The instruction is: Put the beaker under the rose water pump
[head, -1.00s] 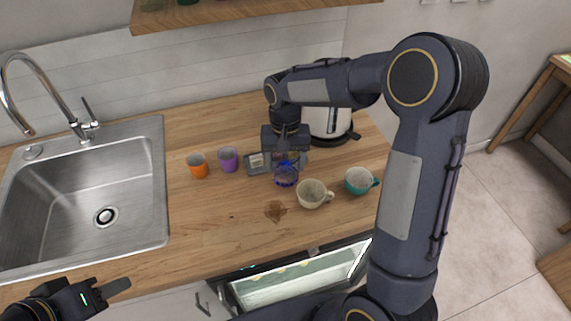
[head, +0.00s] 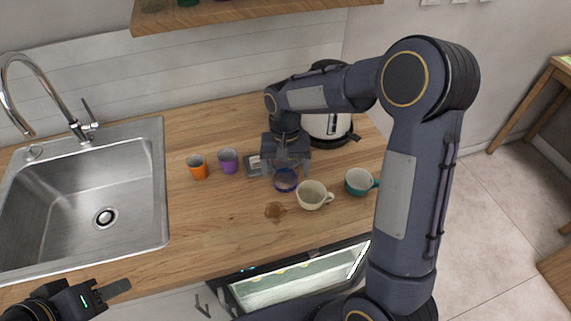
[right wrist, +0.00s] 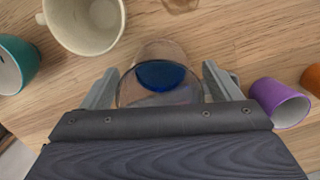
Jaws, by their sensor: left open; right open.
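The beaker (head: 286,181) is clear glass with blue in the bottom. It stands on the wooden counter in the head view, and in the right wrist view (right wrist: 160,76) it sits between my open fingers. My right gripper (head: 287,171) is open around the beaker, with a finger on each side; gaps show in the right wrist view. The gripper body hides part of the beaker. My left gripper (head: 115,290) is open and empty at the lower left, in front of the sink. I cannot make out a rose water pump in these frames.
A cream mug (head: 313,196) and a teal mug (head: 359,182) stand right of the beaker.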

